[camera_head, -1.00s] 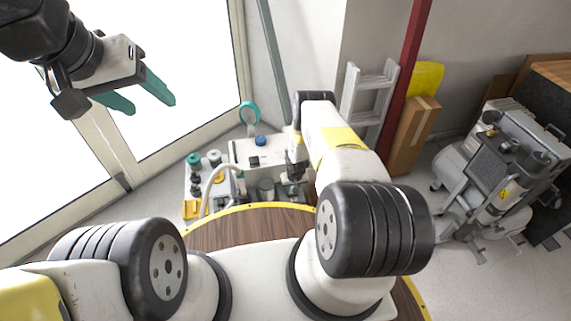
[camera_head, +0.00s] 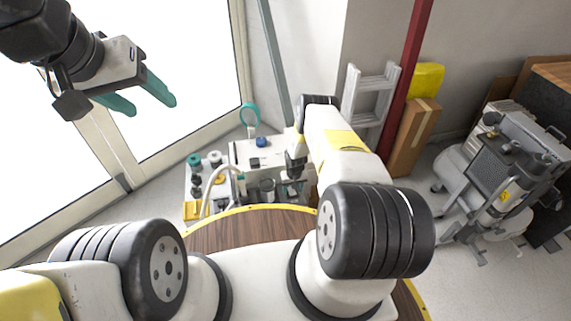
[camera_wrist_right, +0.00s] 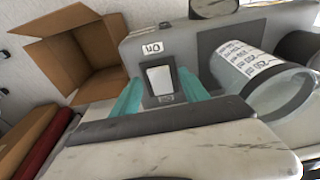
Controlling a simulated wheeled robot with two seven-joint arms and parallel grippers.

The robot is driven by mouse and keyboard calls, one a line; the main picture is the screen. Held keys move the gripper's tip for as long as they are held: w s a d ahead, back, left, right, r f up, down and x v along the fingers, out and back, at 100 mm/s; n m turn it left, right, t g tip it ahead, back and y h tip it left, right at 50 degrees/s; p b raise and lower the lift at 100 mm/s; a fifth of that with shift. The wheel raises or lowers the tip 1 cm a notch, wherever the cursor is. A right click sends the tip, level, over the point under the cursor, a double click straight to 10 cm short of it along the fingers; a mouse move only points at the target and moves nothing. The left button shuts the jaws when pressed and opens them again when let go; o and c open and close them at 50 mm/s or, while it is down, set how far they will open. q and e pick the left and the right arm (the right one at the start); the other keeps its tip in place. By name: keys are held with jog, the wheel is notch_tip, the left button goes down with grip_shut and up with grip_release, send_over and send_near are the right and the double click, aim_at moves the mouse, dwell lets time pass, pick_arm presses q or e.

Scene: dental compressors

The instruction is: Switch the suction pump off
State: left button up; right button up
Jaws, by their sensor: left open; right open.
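The suction pump is a pale grey housing (camera_wrist_right: 140,46) in the right wrist view, with a clear jar with a printed label (camera_wrist_right: 268,82) on its right. A pale rocker switch (camera_wrist_right: 160,80) in a dark frame sits on its face, under a small white label (camera_wrist_right: 153,48). My right gripper (camera_wrist_right: 162,92) is open, with one teal finger on each side of the switch; I cannot tell whether they touch the pump. In the head view the pump's white body (camera_head: 244,150) stands beyond the round wooden top. My left gripper (camera_head: 150,102) is open and empty, high at the upper left.
A wooden top with yellow edge (camera_head: 250,226) lies in front of the pump. Bottles and small items (camera_head: 195,162) stand left of it. A ladder (camera_head: 368,95), a cardboard box (camera_head: 412,135) and a grey compressor unit (camera_head: 500,165) are to the right. An open carton (camera_wrist_right: 75,55) shows in the wrist view.

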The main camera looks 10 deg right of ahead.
notch_tip(320, 180, up, 8)
jog(key=s, duration=0.1)
jog(key=shift+f, duration=0.15)
dwell(0.5)
notch_tip(320, 180, up, 44)
jog(key=f+t, duration=0.1)
jog(key=t, duration=0.1)
send_over(293, 194)
jog(key=s+a+r+t+y, duration=0.1)
jog(key=s+r, duration=0.5)
jog(key=r, duration=0.2)
jog(key=s+a+r, duration=0.1)
jog(key=s+r, duration=0.6)
jog(key=r, duration=0.2)
jog(key=s+a+r, duration=0.1)
jog(key=s+r, duration=0.1)
jog(key=s, duration=0.7)
jog(key=s+a+r+t+y, duration=0.1)
jog(key=s+r, duration=0.1)
jog(key=s, duration=0.7)
jog(key=shift+s+a+r+t, duration=0.2)
jog(key=shift+a+r+t, duration=0.1)
jog(key=shift+a+r, duration=0.1)
